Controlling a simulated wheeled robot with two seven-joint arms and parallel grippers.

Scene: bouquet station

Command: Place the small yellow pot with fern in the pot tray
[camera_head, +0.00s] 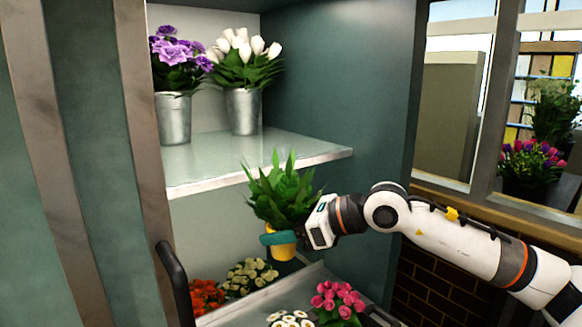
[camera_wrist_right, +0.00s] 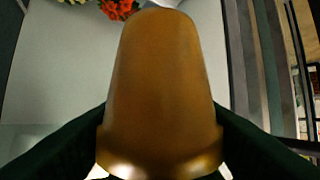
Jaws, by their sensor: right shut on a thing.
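The small yellow pot (camera_head: 283,251) with its green fern (camera_head: 281,190) is upright in the air in front of the open cabinet, below the front edge of the upper shelf. My right gripper (camera_head: 279,240) is shut on the pot, one teal finger showing across its front. In the right wrist view the pot (camera_wrist_right: 165,90) fills the middle, between dark fingers at both sides. My left gripper is not in view. I cannot make out a pot tray in either view.
Metal buckets of purple flowers (camera_head: 175,118) and white tulips (camera_head: 243,110) stand on the upper shelf (camera_head: 240,160). Red (camera_head: 205,298), cream (camera_head: 250,277) and pink flowers (camera_head: 338,302) are lower down. A dark door handle (camera_head: 174,285) is at left. Windows are at right.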

